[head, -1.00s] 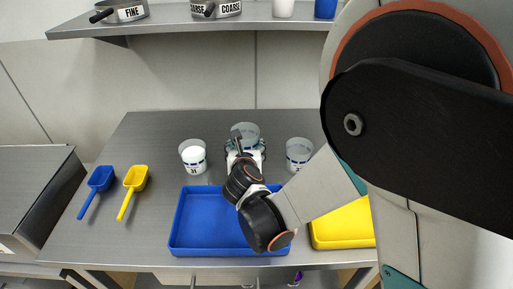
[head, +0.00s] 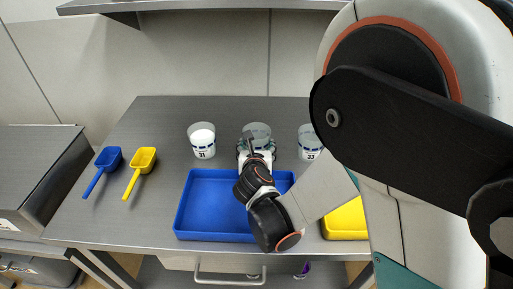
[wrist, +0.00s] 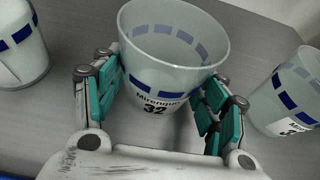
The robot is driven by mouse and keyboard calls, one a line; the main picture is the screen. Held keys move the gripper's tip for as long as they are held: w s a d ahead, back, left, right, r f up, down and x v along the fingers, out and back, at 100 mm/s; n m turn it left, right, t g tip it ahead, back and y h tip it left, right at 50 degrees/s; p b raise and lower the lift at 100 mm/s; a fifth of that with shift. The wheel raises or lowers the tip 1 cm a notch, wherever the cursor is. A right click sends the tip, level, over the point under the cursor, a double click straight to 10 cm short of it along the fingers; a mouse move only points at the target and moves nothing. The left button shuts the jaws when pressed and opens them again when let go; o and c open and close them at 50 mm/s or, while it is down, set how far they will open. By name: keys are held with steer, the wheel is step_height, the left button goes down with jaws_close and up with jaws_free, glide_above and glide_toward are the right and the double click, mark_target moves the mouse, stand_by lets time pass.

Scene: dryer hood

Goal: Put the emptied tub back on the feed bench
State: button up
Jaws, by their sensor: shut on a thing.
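The tub labelled 32 (head: 257,132) is a clear, pale cup with blue dashes round it. It is upright over the feed bench (head: 290,103), between two similar tubs. The wrist view looks into this tub (wrist: 172,45) and shows no contents. My gripper (head: 256,149) is shut on its sides, with teal finger pads left and right of the wall in the wrist view (wrist: 163,88). The tub's base is hidden, so I cannot tell whether it touches the bench.
Tub 31 (head: 203,143) with white contents stands left, tub 33 (head: 308,143) right. A blue tray (head: 208,212) lies in front and a yellow tray (head: 345,218) at right. Blue (head: 107,161) and yellow scoops (head: 142,162) lie left. Bench behind the tubs is clear.

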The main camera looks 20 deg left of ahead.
steer(key=o, duration=1.5)
steer(key=shift+o, duration=0.2)
steer(key=shift+r, duration=0.1)
steer(key=p+v, duration=0.3)
steer(key=v, duration=0.9)
